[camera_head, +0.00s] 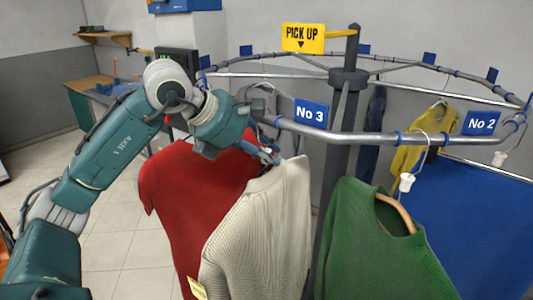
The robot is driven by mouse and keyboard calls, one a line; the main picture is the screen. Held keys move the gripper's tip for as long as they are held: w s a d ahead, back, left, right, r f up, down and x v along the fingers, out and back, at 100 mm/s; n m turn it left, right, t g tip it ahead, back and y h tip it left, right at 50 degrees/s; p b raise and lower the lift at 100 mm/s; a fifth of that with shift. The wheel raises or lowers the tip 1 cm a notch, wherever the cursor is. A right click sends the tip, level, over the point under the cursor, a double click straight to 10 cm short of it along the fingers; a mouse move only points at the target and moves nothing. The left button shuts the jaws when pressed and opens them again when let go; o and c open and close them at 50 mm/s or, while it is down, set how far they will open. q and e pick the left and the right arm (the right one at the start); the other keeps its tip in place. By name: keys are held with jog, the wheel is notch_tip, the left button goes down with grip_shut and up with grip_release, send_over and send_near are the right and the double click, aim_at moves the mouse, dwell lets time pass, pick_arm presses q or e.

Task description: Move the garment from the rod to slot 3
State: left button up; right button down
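My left gripper (268,157) is at the collar of a cream knitted sweater (262,235), just below the rail near the blue "No 3" sign (311,112). The fingertips are small and partly hidden, so I cannot tell whether they are shut on its hanger. The sweater hangs upright with a yellow tag (197,288) at its lower left. Its hanger hook is hidden. A red sweater (190,195) hangs close behind it to the left. The grey rail (350,138) runs right from the "No 3" sign. My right gripper is not in view.
A green sweater (375,250) on a wooden hanger is close to the right. A blue garment (470,225) and a yellow one (408,148) are further right, near the "No 2" sign (481,123). A dark post (338,165) carries the yellow "PICK UP" sign (303,38).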

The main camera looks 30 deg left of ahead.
pick_arm(q)
jog(key=o, duration=0.4)
jog(key=shift+a+r, duration=0.15)
jog(key=shift+r, duration=0.2)
jog(key=shift+s+a+r, duration=0.15)
jog(key=shift+a+r, duration=0.05)
jog(key=shift+r, duration=0.1)
jog(key=v, duration=1)
jog(key=shift+s, duration=0.55)
jog(key=shift+f, duration=0.1)
jog(key=shift+s, duration=0.1)
